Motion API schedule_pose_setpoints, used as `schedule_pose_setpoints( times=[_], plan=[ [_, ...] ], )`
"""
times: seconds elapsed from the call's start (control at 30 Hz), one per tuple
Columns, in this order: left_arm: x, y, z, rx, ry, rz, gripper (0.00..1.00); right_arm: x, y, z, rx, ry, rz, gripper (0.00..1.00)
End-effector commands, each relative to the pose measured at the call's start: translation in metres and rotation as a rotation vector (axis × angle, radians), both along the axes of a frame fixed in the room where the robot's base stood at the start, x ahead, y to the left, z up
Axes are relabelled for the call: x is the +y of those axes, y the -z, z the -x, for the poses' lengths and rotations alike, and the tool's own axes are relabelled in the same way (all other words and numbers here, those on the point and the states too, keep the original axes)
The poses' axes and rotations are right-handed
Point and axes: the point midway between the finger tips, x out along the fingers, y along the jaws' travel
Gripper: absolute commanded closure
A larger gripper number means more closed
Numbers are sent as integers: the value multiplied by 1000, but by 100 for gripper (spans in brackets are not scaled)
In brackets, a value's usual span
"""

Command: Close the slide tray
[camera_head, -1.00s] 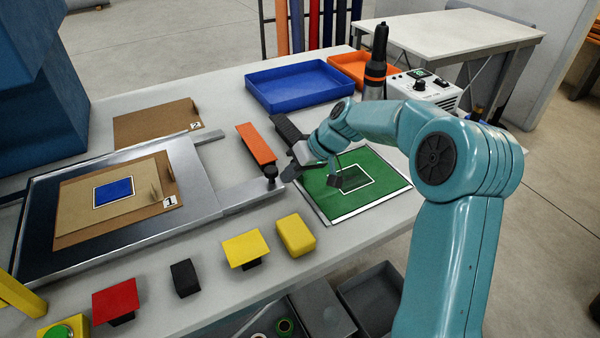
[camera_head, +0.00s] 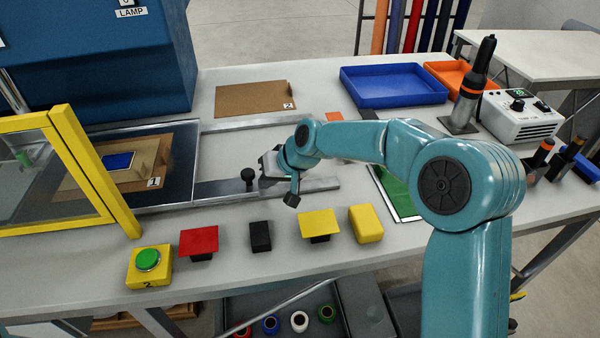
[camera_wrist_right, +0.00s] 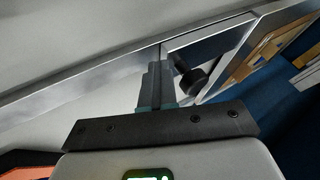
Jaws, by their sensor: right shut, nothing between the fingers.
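The slide tray (camera_head: 182,170) is a dark plate in a metal frame on rails, at the left, partly behind a yellow-framed clear guard. It carries a brown card marked 1 with a blue square. A black knob (camera_head: 248,178) stands at the tray's right side above the front rail (camera_head: 318,185). My right gripper (camera_head: 266,166) is shut and empty, just right of the knob. In the right wrist view the closed fingers (camera_wrist_right: 156,84) are beside the knob (camera_wrist_right: 192,80); whether they touch cannot be told. My left gripper is not in view.
The yellow guard frame (camera_head: 97,180) stands at the left by the blue machine (camera_head: 90,60). A blue bin (camera_head: 394,86) is at the back.

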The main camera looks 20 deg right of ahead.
Motion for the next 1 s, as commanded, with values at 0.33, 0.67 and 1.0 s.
schedule_pose_setpoints(
  times=[0.33,0.67,1.0],
  plan=[
    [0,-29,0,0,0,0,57,96,-4,-22,-2,-6,0,100],
    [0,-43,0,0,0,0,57,155,-2,-37,-2,-2,-1,100],
    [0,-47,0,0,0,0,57,175,-1,-42,-2,1,-2,100]
  ],
)
